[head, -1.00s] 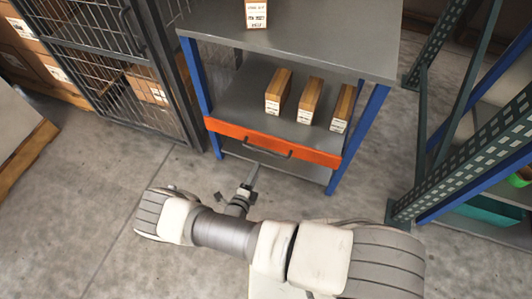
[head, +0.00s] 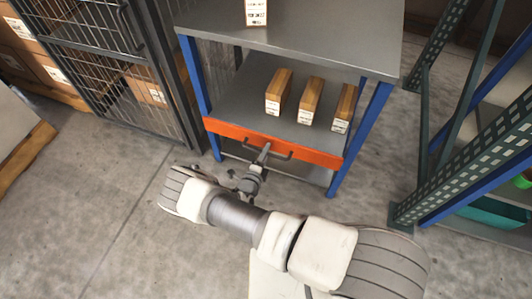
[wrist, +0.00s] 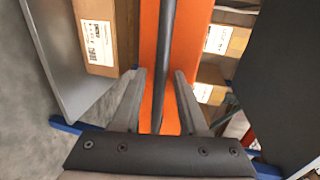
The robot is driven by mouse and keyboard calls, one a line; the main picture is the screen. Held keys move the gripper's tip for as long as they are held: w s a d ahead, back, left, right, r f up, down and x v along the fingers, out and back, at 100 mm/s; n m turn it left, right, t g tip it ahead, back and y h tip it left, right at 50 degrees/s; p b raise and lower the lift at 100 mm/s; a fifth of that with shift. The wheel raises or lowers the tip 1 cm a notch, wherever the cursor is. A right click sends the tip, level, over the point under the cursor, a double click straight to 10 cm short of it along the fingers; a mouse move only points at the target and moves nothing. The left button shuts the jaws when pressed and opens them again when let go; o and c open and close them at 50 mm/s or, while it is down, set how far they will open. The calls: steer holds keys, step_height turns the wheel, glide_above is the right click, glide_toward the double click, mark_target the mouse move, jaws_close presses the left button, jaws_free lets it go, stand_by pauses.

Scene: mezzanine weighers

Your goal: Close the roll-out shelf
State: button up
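The roll-out shelf (head: 250,100) is a grey deck with an orange front (head: 315,154) that stands forward of the blue posts. A dark bar handle (head: 284,156) is on the orange front. My gripper (head: 263,153) is at the handle's left-middle part in the head view. In the wrist view my gripper (wrist: 160,80) is open, with one finger on each side of the handle bar (wrist: 163,50). Gaps show between the bar and both fingers. The orange front (wrist: 188,45) lies behind the bar.
Several boxes, including one at the left (head: 279,92), stand on the shelf deck. A grey upper deck (head: 320,40) is above. A wire cage (head: 125,70) stands at left and a green rack post (head: 450,160) at right. The floor (head: 90,190) at front left is clear.

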jaws_close()
stand_by(1.2)
